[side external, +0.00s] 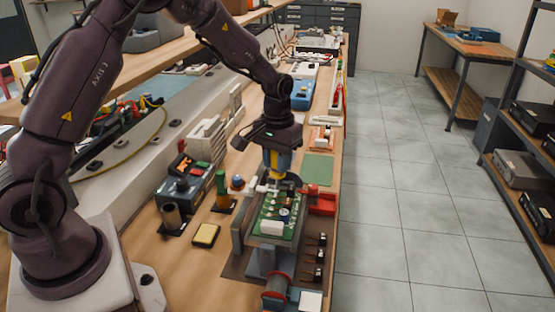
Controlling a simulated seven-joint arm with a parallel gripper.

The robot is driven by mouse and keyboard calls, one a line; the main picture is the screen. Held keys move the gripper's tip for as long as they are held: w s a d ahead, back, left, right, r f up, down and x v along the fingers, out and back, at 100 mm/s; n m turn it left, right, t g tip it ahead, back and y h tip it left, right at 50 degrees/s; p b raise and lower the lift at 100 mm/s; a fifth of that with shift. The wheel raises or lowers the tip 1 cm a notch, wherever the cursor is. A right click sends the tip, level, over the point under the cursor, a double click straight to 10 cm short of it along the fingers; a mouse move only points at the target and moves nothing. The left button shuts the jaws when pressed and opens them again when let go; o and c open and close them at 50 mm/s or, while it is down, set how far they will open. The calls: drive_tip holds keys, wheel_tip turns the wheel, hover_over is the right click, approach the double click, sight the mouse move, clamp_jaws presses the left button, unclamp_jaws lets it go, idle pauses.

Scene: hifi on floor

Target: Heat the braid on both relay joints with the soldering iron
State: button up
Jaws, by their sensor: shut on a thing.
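My gripper (276,149) points down over the green circuit board (268,217) and is shut on the soldering iron, whose blue and yellow handle (276,177) shows below it. The iron's tip is too small to make out against the far end of the board, so I cannot tell whether it touches. The board sits in a grey holder (238,243) and carries several small parts, with a white block (271,227) near its front that may be a relay. I cannot make out the braid or the relay joints.
A grey station box (184,190), a dark cylindrical holder (171,218) and a yellow sponge (206,235) stand left of the board. A red tool (322,201) and several black parts (317,257) lie to its right, near the bench edge. A green mat (318,168) lies behind.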

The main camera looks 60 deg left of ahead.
drive_tip(key=shift+s, duration=0.1)
drive_tip(key=shift+r, duration=2.25)
